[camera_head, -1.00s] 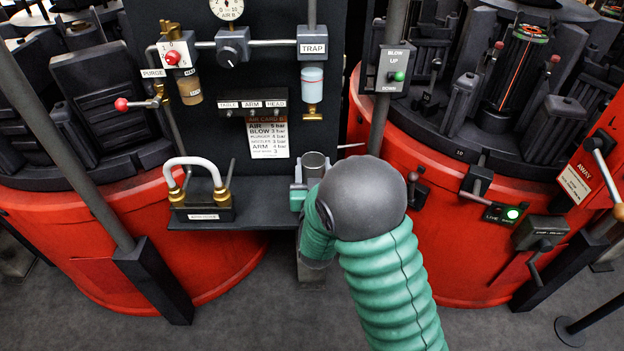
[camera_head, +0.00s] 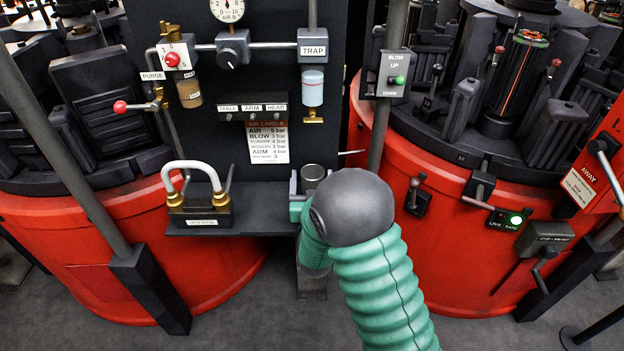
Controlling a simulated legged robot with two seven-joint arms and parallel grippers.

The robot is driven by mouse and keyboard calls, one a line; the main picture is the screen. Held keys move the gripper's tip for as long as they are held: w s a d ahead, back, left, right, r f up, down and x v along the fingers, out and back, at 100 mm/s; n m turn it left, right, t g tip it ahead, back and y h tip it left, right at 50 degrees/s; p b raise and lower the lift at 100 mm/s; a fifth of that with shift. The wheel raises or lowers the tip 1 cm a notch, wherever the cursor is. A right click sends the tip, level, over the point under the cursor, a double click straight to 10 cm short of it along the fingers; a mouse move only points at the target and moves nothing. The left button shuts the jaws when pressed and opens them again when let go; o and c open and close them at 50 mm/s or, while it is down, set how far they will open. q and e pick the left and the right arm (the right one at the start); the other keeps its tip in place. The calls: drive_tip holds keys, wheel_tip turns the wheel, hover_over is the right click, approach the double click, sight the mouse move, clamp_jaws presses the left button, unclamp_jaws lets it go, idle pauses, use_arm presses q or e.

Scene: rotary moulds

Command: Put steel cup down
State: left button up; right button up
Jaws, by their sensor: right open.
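The steel cup (camera_head: 313,173) is a small grey metal cup. It is upright at the right end of the dark shelf (camera_head: 255,213), in front of the panel. My right gripper (camera_head: 297,188) is at the cup's left side and is open. Only a grey finger and a green part of it show. My green-sleeved right arm with its dark round joint hides the cup's lower part and most of the gripper. Whether the cup's base touches the shelf cannot be seen. My left gripper is not in view.
A white hose loop with brass fittings (camera_head: 194,180) stands on the shelf's left. The panel behind carries a trap bottle (camera_head: 313,86), a dial and labels. Red rotary machines (camera_head: 450,240) stand on both sides. A slanted post (camera_head: 70,150) is at left.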

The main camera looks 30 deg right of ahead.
drive_tip(key=p+v, duration=0.1)
drive_tip(key=v, duration=0.7)
drive_tip(key=shift+s+a+r, duration=0.1)
drive_tip(key=shift+s+a, duration=0.1)
drive_tip(key=shift+s, duration=0.05)
drive_tip(key=p+v, duration=0.2)
drive_tip(key=p, duration=0.2)
drive_tip(key=shift+s+a+r, duration=0.1)
drive_tip(key=shift+s+r, duration=0.05)
drive_tip(key=shift+r, duration=0.1)
drive_tip(key=shift+s+a+f, duration=0.15)
drive_tip(key=shift+s, duration=0.15)
drive_tip(key=shift+s+f, duration=0.2)
idle(1.0)
